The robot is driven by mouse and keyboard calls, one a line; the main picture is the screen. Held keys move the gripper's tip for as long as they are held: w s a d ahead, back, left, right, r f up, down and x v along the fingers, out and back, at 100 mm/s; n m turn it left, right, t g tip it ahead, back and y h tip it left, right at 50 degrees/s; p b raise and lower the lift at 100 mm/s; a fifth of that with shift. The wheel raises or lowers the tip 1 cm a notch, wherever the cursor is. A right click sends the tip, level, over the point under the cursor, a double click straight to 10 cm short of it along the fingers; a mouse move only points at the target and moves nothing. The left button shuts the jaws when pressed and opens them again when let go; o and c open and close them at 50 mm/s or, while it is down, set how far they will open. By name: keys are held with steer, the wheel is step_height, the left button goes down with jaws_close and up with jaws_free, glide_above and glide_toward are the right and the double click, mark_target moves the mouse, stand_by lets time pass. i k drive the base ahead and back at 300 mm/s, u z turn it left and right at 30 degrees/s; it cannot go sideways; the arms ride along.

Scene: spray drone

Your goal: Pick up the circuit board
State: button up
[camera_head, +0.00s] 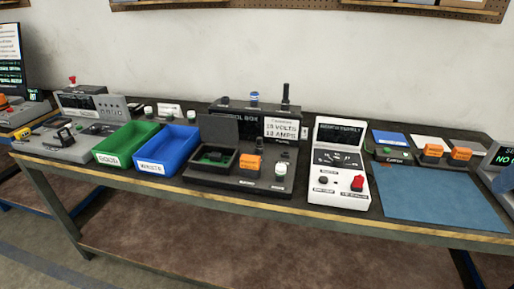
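A small dark green piece (216,156) lies in an open black case (213,127) at the middle of the bench. It looks like a circuit board but is too small to be sure. The case has its lid up and sits on a dark base with an orange block (249,164) beside it. Another green piece (391,153) shows at the right, behind the blue mat; I cannot tell what it is. My gripper is not in view.
A green bin (104,156) and a blue bin (191,152) stand left of the case. A control box (232,121) is behind it. A white console (342,184) with a red switch stands right of it. The blue mat (437,196) is clear.

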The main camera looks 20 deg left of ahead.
mark_target(215, 158)
steer(key=u, duration=0.1)
steer(key=i, duration=0.15)
steer(key=z, duration=2.15)
steer(key=k, duration=2.35)
steer(key=u, duration=0.95)
steer(key=i, duration=0.2)
steer(key=u, duration=1)
